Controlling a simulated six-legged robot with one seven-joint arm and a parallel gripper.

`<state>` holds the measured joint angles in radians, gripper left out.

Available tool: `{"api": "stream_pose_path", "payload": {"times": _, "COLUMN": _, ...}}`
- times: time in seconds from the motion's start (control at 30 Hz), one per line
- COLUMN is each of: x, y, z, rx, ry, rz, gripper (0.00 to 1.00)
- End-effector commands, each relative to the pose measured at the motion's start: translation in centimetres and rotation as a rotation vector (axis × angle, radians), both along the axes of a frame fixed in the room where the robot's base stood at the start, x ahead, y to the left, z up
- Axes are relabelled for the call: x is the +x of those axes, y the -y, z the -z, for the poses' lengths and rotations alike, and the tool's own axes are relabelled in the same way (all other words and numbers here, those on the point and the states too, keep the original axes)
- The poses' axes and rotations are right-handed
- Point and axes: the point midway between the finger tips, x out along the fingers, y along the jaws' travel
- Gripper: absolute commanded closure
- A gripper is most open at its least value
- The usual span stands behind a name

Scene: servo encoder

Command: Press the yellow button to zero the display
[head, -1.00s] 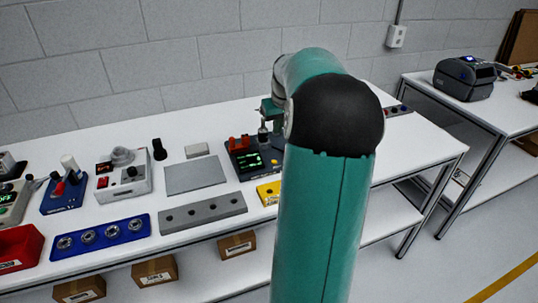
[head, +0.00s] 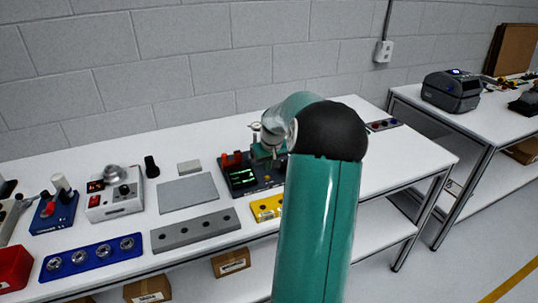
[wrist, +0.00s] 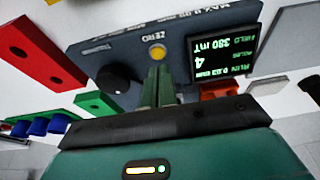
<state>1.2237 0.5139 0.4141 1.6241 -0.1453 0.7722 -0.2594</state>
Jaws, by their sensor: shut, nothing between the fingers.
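The dark blue-grey servo encoder box (head: 236,163) stands on the white bench, with green text lit on its black display (head: 242,178). In the wrist view the display (wrist: 225,52) shows upside down, with a reading of 380 mT. The round yellow button (wrist: 157,54) is beside the "ZERO" label on the panel (wrist: 128,38). My gripper (wrist: 158,68) is shut and empty, its fingertips just below the button in the picture. I cannot tell whether they touch it. In the head view my gripper (head: 268,152) is over the right part of the box.
A black knob (wrist: 115,78) sits on the panel close to my fingers. Red terminals (head: 231,158) stand on the box. A yellow block (head: 266,208), a grey plate (head: 188,190) and a grey bar with holes (head: 196,230) lie nearby. The bench right of my arm is mostly clear.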

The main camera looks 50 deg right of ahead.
Motion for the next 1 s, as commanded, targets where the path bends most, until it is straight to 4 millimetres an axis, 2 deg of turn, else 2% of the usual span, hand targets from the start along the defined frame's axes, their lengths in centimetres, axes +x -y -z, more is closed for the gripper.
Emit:
{"api": "stream_pose_path", "payload": {"times": 0.1, "x": -0.1, "y": 0.0, "z": 1.7, "rx": 0.001, "ry": -0.001, "rz": 0.002, "gripper": 1.00}}
{"api": "stream_pose_path", "payload": {"times": 0.2, "x": 0.0, "y": 0.0, "z": 2.4, "rx": 0.000, "ry": 0.000, "rz": 0.001, "gripper": 1.00}}
{"api": "stream_pose_path", "payload": {"times": 0.6, "x": 0.0, "y": 0.0, "z": 2.7, "rx": -0.001, "ry": 0.000, "rz": 0.000, "gripper": 1.00}}
{"api": "stream_pose_path", "payload": {"times": 0.8, "x": 0.0, "y": -0.1, "z": 4.5, "rx": 0.001, "ry": -0.002, "rz": -0.001, "gripper": 1.00}}
{"api": "stream_pose_path", "payload": {"times": 1.0, "x": -0.2, "y": -0.2, "z": 4.9, "rx": 0.006, "ry": -0.004, "rz": 0.000, "gripper": 1.00}}
